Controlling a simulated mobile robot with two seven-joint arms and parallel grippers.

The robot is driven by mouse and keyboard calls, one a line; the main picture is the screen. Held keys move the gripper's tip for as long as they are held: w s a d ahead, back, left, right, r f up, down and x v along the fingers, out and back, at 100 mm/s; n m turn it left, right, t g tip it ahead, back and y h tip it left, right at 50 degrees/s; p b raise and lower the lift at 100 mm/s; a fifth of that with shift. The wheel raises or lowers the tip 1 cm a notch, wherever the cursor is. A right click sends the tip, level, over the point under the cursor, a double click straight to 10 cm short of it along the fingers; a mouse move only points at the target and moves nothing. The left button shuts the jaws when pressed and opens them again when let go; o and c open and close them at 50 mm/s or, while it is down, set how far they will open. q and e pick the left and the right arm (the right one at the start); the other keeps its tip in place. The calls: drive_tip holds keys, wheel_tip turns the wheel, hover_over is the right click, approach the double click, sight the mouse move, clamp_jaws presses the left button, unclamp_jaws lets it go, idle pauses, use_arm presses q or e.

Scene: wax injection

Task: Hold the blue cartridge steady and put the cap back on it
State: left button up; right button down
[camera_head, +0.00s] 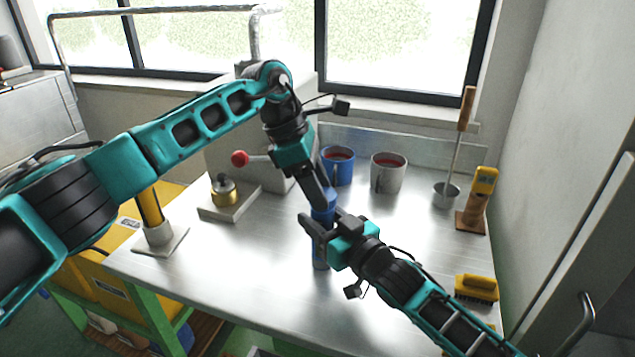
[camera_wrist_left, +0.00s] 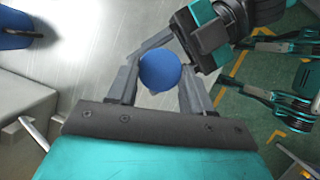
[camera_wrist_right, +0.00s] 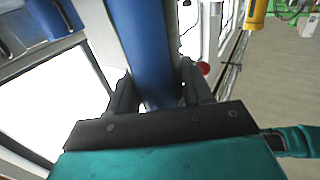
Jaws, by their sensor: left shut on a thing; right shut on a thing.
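The blue cartridge (camera_head: 320,254) stands upright near the middle of the table. My right gripper (camera_head: 322,230) is shut around its upper body from the right. The right wrist view shows the blue cylinder (camera_wrist_right: 142,45) between the fingers. My left gripper (camera_head: 322,196) comes from above and is shut on the blue cap (camera_head: 323,212), directly over the cartridge. The left wrist view shows the cap's round top (camera_wrist_left: 160,72) between the fingers. Cap and cartridge look in line. My right gripper hides part of the joint, so I cannot tell whether the cap is seated.
A blue mug (camera_head: 338,168) and a grey mug (camera_head: 388,174) stand behind. A brass pot (camera_head: 223,191) sits on a plate at left. The table's front left (camera_head: 235,270) is clear.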

use_arm(q)
drive_tip(key=shift+f, duration=0.3)
drive_tip(key=m, duration=0.1)
drive_tip(key=m+g, duration=0.1)
drive_tip(key=m, duration=0.2)
drive_tip(key=shift+w+d+m+g+y, duration=0.1)
drive_tip(key=shift+w+m+g+y, duration=0.2)
drive_tip(key=shift+m+g, duration=0.4)
drive_tip(key=shift+m, duration=0.6)
drive_tip(key=o, duration=1)
drive_tip(key=shift+r, duration=0.1)
drive_tip(key=shift+s+r, duration=0.1)
drive_tip(key=shift+r, duration=2.1)
